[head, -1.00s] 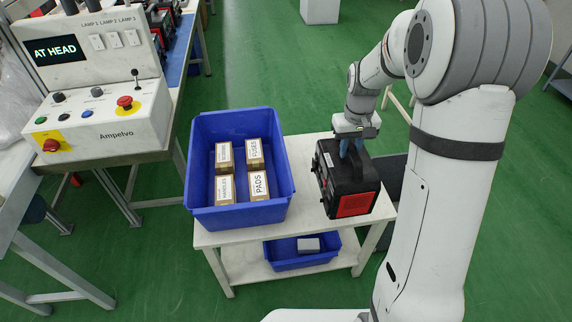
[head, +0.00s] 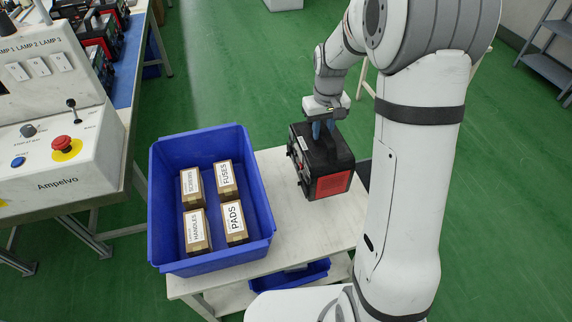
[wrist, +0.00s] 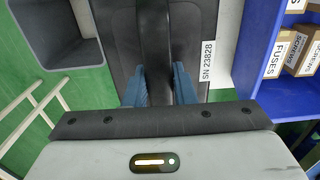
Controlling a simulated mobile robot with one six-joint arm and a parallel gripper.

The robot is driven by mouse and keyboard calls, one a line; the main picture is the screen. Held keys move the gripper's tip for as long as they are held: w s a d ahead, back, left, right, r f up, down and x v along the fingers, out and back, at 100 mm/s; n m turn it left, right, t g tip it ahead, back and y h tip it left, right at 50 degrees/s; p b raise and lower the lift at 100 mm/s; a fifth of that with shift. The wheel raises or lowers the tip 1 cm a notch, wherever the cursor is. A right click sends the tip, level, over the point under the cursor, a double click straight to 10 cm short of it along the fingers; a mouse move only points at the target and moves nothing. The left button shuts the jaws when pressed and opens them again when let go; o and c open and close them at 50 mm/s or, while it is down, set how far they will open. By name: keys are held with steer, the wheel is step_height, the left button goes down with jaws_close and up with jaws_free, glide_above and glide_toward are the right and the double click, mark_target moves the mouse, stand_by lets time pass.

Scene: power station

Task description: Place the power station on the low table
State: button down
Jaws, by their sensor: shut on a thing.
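The power station (head: 312,172) is a black box with a red panel on its near face and a top handle. It is at the right part of the white table (head: 298,233), right of the blue bin; I cannot tell whether its underside touches the tabletop. My gripper (head: 322,130) is above it, its blue fingers shut on the handle. In the wrist view my gripper (wrist: 158,88) has a finger on each side of the dark handle (wrist: 154,45), and a label reading SN 23828 shows on the power station's top (wrist: 118,35).
A blue bin (head: 262,190) with several labelled boxes fills the table's left part. Another blue bin (head: 304,276) is on the shelf below. A control console (head: 62,148) stands at left. A grey tray (wrist: 55,30) shows in the wrist view. Green floor is open behind the table.

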steer(key=shift+f, duration=4.4)
steer(key=shift+f+b, duration=0.1)
steer(key=shift+b, duration=0.25)
steer(key=c, duration=1.2)
jaws_free()
steer(key=shift+f, duration=0.1)
steer(key=shift+s, duration=0.1)
step_height(320, 180, up, 12)
steer(key=shift+r+p, duration=0.1)
steer(key=shift+p, duration=0.4)
steer(key=s+r+m+t, duration=0.1)
steer(key=s+r, duration=0.3)
steer(key=s, duration=0.7)
steer(key=s+r+m+t, duration=0.1)
steer(key=s+r, duration=0.2)
steer(key=s, duration=0.9)
steer(key=shift+s+a+r, duration=0.2)
steer(key=shift+r, duration=0.2)
